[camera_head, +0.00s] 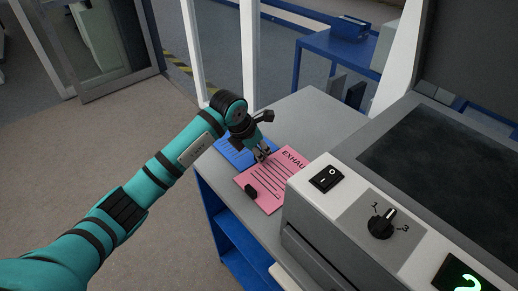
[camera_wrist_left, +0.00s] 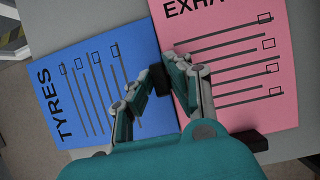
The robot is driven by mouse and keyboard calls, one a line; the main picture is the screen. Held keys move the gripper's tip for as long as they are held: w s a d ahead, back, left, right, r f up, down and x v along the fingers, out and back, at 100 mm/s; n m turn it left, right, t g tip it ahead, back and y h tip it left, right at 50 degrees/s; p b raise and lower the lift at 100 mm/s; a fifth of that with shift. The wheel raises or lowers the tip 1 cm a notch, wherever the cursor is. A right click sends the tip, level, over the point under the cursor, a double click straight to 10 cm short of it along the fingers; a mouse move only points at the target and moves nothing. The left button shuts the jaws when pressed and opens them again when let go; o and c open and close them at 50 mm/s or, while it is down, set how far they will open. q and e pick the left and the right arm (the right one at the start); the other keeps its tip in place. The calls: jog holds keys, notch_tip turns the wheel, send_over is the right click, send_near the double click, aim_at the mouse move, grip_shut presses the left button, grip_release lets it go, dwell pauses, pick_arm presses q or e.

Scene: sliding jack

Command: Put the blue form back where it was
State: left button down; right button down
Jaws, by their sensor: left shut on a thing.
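The blue form (camera_wrist_left: 85,85), headed TYRES, lies at or just above the grey table top in the left wrist view. It also shows in the head view (camera_head: 232,151), partly behind my gripper. A black block (camera_wrist_left: 161,79) sits at its edge. My left gripper (camera_wrist_left: 158,76) is shut on this block, with a finger on each side. In the head view my left gripper (camera_head: 261,154) reaches down between the blue form and a pink form. I cannot tell whether the blue form touches the table. My right gripper is not in view.
The pink form (camera_head: 270,181), headed EXHAU…, lies close beside the blue one and has its own black block (camera_head: 250,191). A machine panel with a switch (camera_head: 326,179) and knob (camera_head: 381,224) rises to the right. Bare table (camera_head: 297,112) shows beyond the forms.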

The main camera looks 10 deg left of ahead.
pick_arm(q)
jog(key=c, duration=1.3)
grip_release()
jog(key=shift+o, duration=0.2)
jog(key=b+v, duration=0.2)
jog(key=v, duration=1)
jog(key=shift+a, duration=0.1)
